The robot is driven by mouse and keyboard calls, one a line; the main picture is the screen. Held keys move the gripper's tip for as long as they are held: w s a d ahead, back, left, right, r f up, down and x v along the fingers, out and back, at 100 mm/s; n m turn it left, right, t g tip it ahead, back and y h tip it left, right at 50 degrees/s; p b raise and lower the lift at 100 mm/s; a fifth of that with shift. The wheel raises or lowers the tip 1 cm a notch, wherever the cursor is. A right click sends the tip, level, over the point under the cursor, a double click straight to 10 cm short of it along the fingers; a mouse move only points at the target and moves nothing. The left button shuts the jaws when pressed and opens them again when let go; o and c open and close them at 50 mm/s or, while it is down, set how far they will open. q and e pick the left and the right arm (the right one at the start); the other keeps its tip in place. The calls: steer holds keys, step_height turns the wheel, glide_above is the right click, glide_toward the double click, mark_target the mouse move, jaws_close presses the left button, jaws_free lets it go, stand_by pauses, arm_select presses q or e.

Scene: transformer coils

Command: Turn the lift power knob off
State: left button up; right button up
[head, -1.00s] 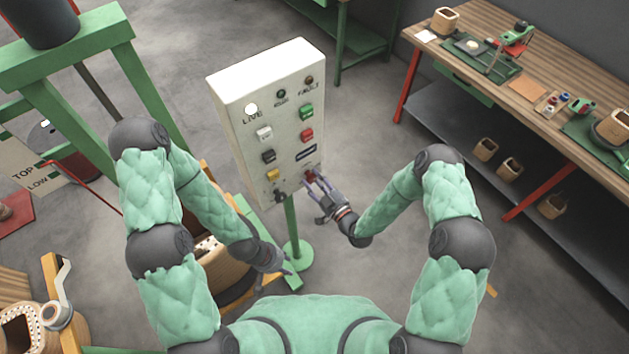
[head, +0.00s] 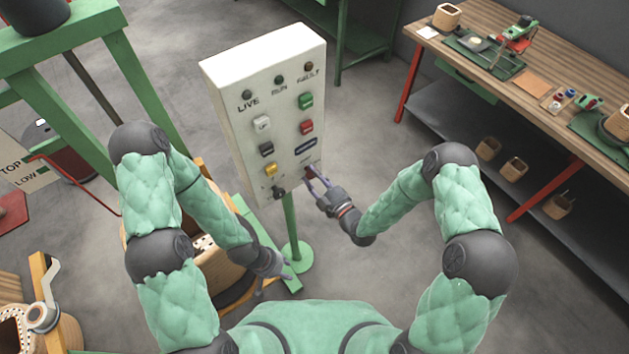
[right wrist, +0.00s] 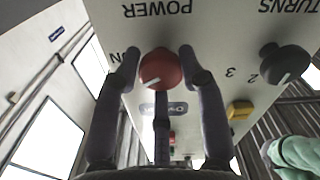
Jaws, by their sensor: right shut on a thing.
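The red power knob (right wrist: 160,70) is on the lower part of the white control panel (head: 225,105). The right wrist view shows it with upside-down "POWER" and "ON" labels; its white mark points toward the picture's lower left. My right gripper (right wrist: 158,62) is shut on the knob, one finger on each side. In the head view it reaches the panel's lower right corner, where the knob is mostly hidden. The LIVE lamp (head: 246,95) is dark. My left gripper (head: 275,280) hangs low, clear of the panel; its finger gap is unclear.
A black turns knob (right wrist: 285,62) and a yellow switch (right wrist: 240,110) are beside the power knob. The panel stands on a green post (head: 290,225). A wooden workbench (head: 500,65) is at the right. Wound coils stand at the lower left. The floor between panel and bench is clear.

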steer(key=n+b, duration=1)
steer(key=b, duration=0.1)
steer(key=shift+f, duration=0.35)
steer(key=shift+r+n+b, duration=0.2)
steer(key=shift+n+b, duration=1)
steer(key=shift+d, duration=0.1)
steer(key=o, duration=1.1)
steer(key=shift+d+r, duration=0.1)
steer(key=v, duration=1.2)
